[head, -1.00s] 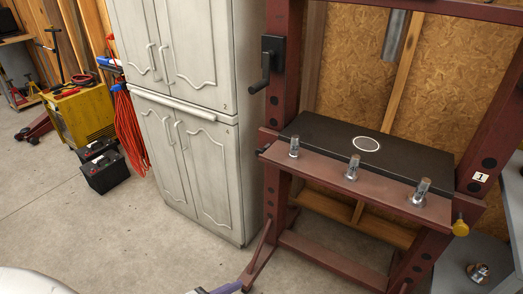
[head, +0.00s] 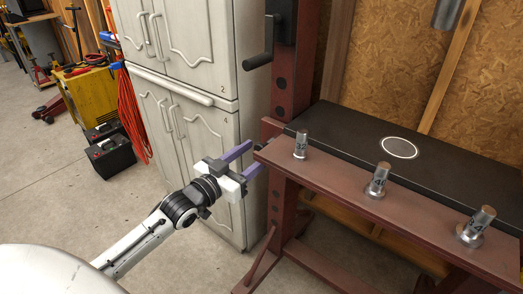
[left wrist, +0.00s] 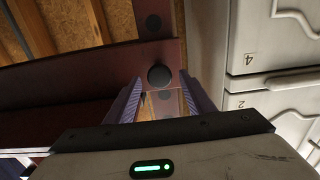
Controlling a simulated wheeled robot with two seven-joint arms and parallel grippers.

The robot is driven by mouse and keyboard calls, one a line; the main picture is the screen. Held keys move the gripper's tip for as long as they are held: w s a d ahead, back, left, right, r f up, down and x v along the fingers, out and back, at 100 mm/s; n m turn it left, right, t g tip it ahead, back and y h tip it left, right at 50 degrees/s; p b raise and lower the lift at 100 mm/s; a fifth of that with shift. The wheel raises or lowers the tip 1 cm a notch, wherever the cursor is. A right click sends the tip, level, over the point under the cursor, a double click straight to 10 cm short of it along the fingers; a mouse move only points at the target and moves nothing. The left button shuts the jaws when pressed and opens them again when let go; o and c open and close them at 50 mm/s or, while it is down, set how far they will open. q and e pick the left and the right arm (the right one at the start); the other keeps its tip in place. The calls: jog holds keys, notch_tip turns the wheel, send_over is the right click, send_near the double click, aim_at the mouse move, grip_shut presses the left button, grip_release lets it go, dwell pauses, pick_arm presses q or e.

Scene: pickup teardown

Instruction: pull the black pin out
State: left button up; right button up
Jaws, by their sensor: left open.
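The black pin shows in the left wrist view as a round dark head (left wrist: 159,76) on the dark red press frame, seen between my fingers. In the head view only a small dark part of it (head: 264,144) shows at the left end of the press, just past my fingertips. My left gripper (head: 254,156) is open, its two purple fingers pointing at the pin from the left. In the left wrist view the fingers (left wrist: 160,88) lie either side of the pin's line; contact cannot be told. My right gripper is not in view.
The press's black bed plate (head: 350,140) and red front beam (head: 400,220) with metal cylinders stand right of my gripper. A crank handle (head: 259,60) sticks out above. The grey cabinet (head: 200,120) stands close behind my arm. Open floor (head: 60,200) lies left.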

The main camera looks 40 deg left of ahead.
aim_at(261, 148)
pick_arm(q)
jog(key=w, duration=0.2)
jog(key=shift+w+d, duration=0.15)
jog(key=shift+w, duration=0.4)
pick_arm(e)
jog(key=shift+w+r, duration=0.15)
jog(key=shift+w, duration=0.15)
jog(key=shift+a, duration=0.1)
